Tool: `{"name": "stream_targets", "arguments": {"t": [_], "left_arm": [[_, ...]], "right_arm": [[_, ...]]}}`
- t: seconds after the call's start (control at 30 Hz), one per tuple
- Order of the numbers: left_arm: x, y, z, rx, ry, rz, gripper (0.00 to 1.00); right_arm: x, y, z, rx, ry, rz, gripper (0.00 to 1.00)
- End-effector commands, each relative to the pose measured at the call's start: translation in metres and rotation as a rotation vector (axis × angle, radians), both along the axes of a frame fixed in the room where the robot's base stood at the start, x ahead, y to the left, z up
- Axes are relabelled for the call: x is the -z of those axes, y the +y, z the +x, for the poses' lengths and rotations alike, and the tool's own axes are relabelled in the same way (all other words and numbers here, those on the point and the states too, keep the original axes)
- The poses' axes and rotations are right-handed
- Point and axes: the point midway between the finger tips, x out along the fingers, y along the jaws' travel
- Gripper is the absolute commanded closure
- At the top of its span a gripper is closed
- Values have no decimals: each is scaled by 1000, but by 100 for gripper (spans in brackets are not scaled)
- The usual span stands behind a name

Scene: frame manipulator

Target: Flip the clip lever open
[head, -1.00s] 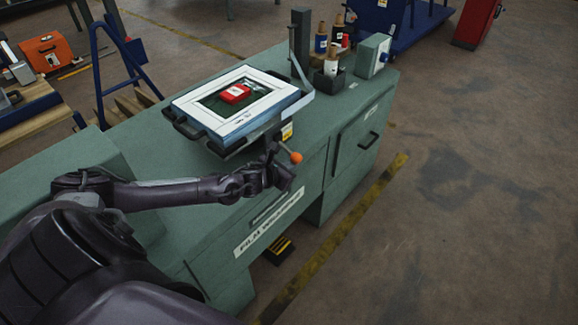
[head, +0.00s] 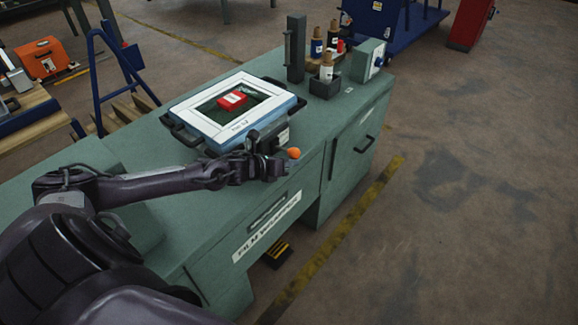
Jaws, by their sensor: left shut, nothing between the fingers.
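My wrist hides part of the clip. My right gripper is not in view.
Open floor lies to the right.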

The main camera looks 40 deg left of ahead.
Motion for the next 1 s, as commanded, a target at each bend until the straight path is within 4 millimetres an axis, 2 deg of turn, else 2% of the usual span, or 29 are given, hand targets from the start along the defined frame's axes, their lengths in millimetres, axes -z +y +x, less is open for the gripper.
{"name": "stream_targets", "arguments": {"t": [0.4,1.0], "left_arm": [[-11,2,0,-1,14,-143,100],[-13,3,0,-1,14,-153,100]], "right_arm": [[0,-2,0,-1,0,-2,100],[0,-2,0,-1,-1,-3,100]]}}
